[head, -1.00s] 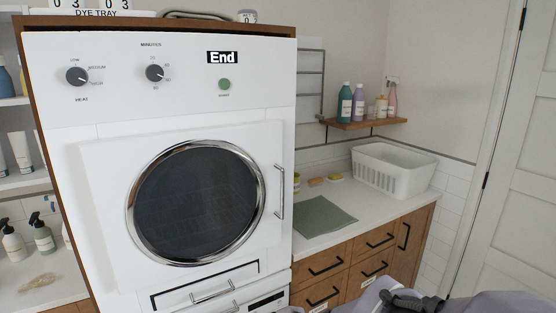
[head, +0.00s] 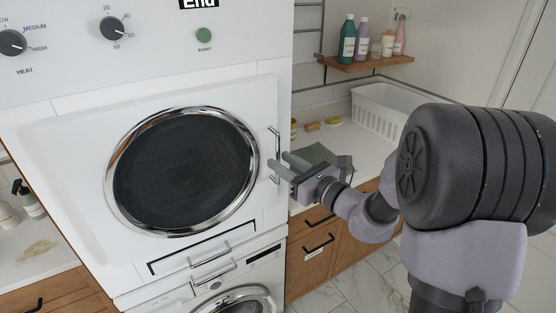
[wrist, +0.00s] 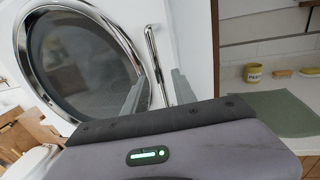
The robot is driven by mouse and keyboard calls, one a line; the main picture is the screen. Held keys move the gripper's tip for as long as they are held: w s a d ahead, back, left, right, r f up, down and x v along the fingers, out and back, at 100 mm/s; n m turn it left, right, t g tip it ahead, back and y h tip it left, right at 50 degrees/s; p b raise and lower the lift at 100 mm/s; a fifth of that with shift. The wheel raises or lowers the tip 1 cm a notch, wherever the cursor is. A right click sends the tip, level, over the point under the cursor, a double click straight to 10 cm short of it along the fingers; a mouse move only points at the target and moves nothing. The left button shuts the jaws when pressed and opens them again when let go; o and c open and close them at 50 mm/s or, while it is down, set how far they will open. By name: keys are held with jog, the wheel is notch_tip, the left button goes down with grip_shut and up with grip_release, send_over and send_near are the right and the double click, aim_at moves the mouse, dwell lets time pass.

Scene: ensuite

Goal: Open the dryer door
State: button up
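The white dryer door (head: 75,150) has a round dark window (head: 185,170) in a chrome ring and looks shut. Its upright metal handle (head: 276,136) is on the door's right side. It also shows in the wrist view (wrist: 151,45). My gripper (head: 278,159) is at the handle, reaching in from the right. Its two fingers are apart. In the wrist view the handle's lower part lies between the fingers of my gripper (wrist: 158,73), with a gap visible on each side. I cannot tell whether a fingertip touches the door.
A counter (head: 345,140) right of the dryer holds a green mat (head: 318,152), a white basket (head: 375,112) and a yellow pot (wrist: 254,72). A wooden shelf (head: 368,63) with bottles is above it. Below the dryer door is a drawer handle (head: 210,254). Tiled floor (head: 345,290) shows at lower right.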

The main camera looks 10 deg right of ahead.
jog(key=shift+x, duration=1.1)
grip_shut()
dwell(0.6)
